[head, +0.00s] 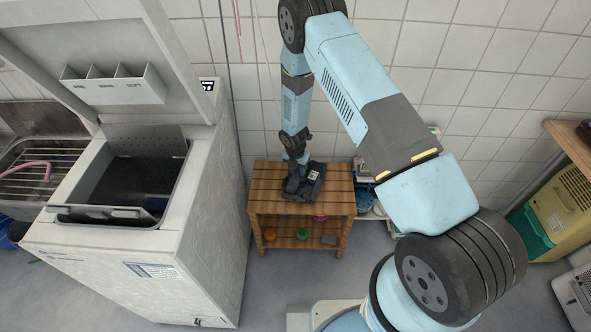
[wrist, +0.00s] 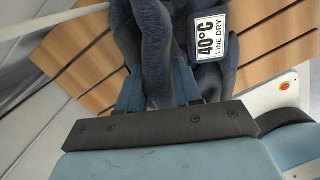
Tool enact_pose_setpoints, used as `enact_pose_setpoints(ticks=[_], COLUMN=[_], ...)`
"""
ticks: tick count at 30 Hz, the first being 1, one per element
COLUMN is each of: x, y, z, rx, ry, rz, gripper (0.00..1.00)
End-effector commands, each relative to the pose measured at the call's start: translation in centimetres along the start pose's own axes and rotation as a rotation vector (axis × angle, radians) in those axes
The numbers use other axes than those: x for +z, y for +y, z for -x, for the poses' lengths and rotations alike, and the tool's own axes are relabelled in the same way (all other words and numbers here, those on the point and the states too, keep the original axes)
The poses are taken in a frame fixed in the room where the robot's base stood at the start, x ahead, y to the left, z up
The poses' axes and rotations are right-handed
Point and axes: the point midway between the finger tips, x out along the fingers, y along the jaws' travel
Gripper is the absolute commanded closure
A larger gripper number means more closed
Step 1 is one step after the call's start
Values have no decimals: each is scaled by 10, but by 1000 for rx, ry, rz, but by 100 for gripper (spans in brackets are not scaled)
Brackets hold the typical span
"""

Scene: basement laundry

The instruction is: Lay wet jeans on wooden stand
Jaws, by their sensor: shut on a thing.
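The wet jeans (head: 312,185) are a dark blue-grey folded bundle with a white label. In the head view they are over the top of the slatted wooden stand (head: 265,185), within its outline. My gripper (head: 294,178) reaches down from above and is shut on the jeans. In the wrist view the jeans (wrist: 150,45) are between the two blue fingers of my gripper (wrist: 158,88), and the label reads "40°C LINE DRY". The slats of the wooden stand (wrist: 85,45) show behind them. I cannot tell whether the jeans rest on the slats.
An open top-loading washer (head: 130,245) stands left of the stand. A wire-racked sink (head: 35,150) is at the far left. The stand's lower shelf holds small items, including a green one (head: 302,234). A yellowish appliance (head: 560,215) is at the right. A tiled wall is behind.

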Motion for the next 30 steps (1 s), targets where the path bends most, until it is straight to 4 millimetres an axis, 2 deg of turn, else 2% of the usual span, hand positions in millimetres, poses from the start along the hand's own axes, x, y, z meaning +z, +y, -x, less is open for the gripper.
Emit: enact_pose_setpoints(ticks=[2, 3, 10, 20, 26, 30], x=[0, 0, 0, 0, -1, 0], y=[0, 0, 0, 1, 2, 2], z=[0, -1, 0, 3, 26, 50], rx=[0, 0, 0, 0, 1, 2], ry=[0, 0, 0, 0, 0, -1], rz=[0, 0, 1, 1, 1, 2], gripper=[100, 63, 41, 40, 40, 40])
